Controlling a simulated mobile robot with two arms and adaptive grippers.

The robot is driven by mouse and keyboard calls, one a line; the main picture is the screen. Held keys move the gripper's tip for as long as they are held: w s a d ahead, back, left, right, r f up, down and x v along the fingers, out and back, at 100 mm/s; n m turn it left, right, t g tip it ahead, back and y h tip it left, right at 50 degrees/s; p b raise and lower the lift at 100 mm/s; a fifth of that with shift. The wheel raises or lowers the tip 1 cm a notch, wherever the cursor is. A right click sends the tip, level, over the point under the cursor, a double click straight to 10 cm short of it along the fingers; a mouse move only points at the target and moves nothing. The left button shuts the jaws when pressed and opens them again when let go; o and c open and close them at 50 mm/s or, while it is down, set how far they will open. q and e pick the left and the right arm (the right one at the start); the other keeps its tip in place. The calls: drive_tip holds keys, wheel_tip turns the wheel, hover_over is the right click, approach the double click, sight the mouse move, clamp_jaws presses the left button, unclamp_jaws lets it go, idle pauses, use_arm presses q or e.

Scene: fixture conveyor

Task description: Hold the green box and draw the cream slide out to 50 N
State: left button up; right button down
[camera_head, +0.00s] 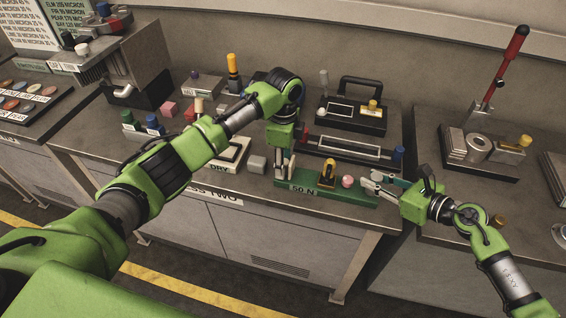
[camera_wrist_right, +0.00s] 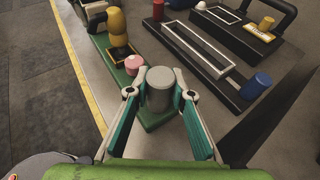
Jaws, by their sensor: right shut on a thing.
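The long green box (camera_head: 335,193) with a "50 N" label lies along the front edge of the bench. My right gripper (camera_wrist_right: 161,92) is shut on this post, one finger on each side. My left gripper (camera_head: 284,172) points down at the box's left end; its fingertips are too small to read. I cannot make out a separate cream slide; the grey post may be part of it.
Behind the box lies a framed dark fixture (camera_head: 348,148) with a blue knob (camera_head: 398,152). A black-handled case (camera_head: 352,118) stands farther back. A gap separates this bench from the right bench, which holds a red-handled lever press (camera_head: 512,45). A grey block (camera_head: 257,164) sits left of the box.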

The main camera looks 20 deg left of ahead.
use_arm(q)
wheel_tip(320, 180, up, 12)
use_arm(e)
drive_tip(key=shift+f, duration=0.2)
use_arm(q)
drive_tip(key=shift+f, duration=0.1)
use_arm(e)
drive_tip(key=c, duration=1.7)
unclamp_jaws()
drive_tip(key=shift+d, duration=0.1)
drive_tip(key=shift+r, duration=0.15)
drive_tip(key=v, duration=1.2)
